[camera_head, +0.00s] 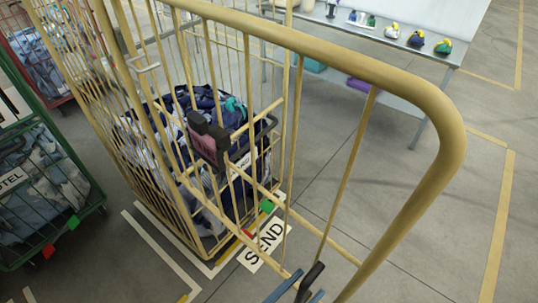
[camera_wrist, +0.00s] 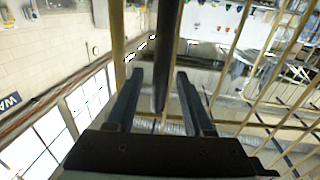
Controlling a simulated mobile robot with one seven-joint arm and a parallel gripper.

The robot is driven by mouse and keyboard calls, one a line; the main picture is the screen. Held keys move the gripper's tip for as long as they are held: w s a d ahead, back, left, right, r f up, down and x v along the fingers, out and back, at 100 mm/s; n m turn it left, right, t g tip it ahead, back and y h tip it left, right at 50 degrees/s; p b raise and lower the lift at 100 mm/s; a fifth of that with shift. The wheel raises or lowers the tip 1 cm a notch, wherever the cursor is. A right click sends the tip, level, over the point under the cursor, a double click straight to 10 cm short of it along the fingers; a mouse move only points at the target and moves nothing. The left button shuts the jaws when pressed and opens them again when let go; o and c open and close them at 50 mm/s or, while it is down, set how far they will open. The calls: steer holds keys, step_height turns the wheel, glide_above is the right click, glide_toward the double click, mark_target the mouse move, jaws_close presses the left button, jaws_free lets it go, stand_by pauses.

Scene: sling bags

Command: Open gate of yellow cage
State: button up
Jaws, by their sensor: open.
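The yellow cage (camera_head: 133,110) stands left of centre in the head view, with dark and patterned bags (camera_head: 205,100) inside. A barred yellow panel with a thick rounded frame (camera_head: 437,110), seemingly its gate, reaches toward me on the right. I cannot tell how far it stands open. My gripper (camera_head: 300,295) is at the bottom edge of the head view, partly cut off, beside a black handle (camera_head: 314,277). In the wrist view my gripper (camera_wrist: 161,88) is open, with the dark handle (camera_wrist: 168,45) between its fingers. Contact cannot be told.
A green cage (camera_head: 60,150) stands at the left, and a red cage (camera_head: 35,60) behind it. A white table (camera_head: 350,30) with small colourful items is at the back. A SEND floor sign (camera_head: 265,243) lies by the yellow cage. Grey floor is clear at the right.

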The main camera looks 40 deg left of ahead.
steer(key=s+a+b, duration=0.2)
steer(key=s+b, duration=0.2)
steer(key=s, duration=0.9)
stand_by(0.4)
